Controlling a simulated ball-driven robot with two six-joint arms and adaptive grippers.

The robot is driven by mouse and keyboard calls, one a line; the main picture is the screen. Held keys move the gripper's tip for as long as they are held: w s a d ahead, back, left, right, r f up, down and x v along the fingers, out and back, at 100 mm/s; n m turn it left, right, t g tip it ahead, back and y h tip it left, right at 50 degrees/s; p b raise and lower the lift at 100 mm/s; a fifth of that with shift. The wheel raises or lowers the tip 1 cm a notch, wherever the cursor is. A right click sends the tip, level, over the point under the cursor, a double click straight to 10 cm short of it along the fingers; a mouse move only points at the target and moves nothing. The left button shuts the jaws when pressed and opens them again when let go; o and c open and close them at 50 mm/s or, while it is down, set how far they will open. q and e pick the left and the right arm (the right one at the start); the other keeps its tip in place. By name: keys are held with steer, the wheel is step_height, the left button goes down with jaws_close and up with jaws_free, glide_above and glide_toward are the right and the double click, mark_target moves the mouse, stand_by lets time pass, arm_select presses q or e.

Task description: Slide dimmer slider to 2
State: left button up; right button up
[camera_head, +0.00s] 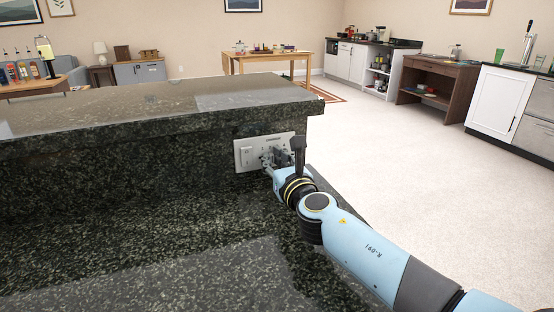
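A pale wall plate (247,164) is set in the dark granite face under the raised bar ledge. A light switch-like insert (247,155) shows on its left part. My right gripper (269,160) is at the plate's middle and right part, and covers much of it. Its fingers are small and dark here, so I cannot tell whether they are open or shut, or touching the plate. The dimmer's slider and any number marks are hidden or too small to make out. My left gripper is not in view.
The granite counter (130,240) below the plate is clear. The raised ledge (150,100) overhangs above it. The counter's right edge drops to open pale floor (430,170). A wooden table (268,56) and cabinets (500,100) stand far back.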

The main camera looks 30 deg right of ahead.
steer(key=o, duration=0.4)
steer(key=v, duration=1.2)
steer(key=shift+s+f, duration=0.1)
